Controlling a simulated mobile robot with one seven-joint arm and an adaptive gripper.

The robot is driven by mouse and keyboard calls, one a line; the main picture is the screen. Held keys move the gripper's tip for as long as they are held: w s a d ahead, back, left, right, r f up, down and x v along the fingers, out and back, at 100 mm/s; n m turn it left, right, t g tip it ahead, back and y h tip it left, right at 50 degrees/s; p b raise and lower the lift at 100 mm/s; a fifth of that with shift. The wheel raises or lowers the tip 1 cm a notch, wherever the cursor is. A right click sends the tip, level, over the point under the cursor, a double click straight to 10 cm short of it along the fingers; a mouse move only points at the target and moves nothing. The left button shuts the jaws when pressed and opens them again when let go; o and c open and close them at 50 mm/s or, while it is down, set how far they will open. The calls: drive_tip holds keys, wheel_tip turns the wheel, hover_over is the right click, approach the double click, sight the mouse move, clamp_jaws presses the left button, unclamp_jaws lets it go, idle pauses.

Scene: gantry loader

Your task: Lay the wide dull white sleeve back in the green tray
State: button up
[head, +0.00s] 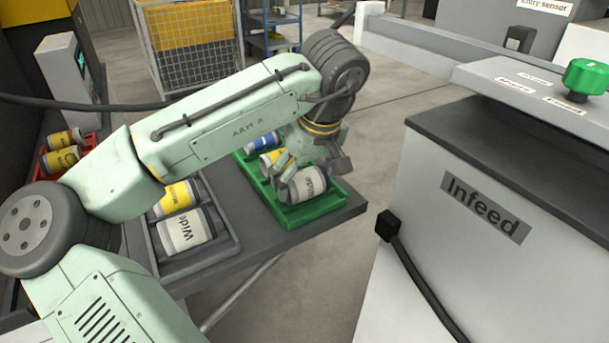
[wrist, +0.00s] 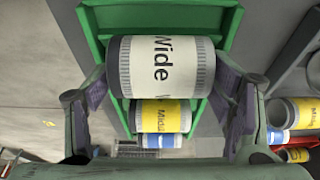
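The wide dull white sleeve (head: 308,186) has grey ends and a dark "Wide" label. It lies sideways between the fingers of my gripper (head: 311,172), over the near end of the green tray (head: 322,210). In the wrist view the sleeve (wrist: 160,66) spans my gripper (wrist: 161,72), with a fingertip against each end, and looks raised above the tray floor (wrist: 90,20). Its underside is hidden, so I cannot tell whether it touches the tray. A yellow sleeve (wrist: 161,116) and a blue one (wrist: 161,141) lie in the tray beside it.
A grey tray (head: 236,246) to the left holds another white "Wide" sleeve (head: 187,229) and a yellow one (head: 175,198). A red tray (head: 90,141) with yellow sleeves is farther left. The Infeed cabinet (head: 480,250) stands at the right, past a floor gap.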

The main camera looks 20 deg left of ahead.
drive_tip(key=shift+o, duration=1.4)
drive_tip(key=a+p+v, duration=0.1)
drive_tip(key=p+v, duration=0.5)
drive_tip(key=v, duration=1.1)
drive_tip(key=shift+w+r, duration=0.3)
drive_tip(key=shift+r, duration=0.25)
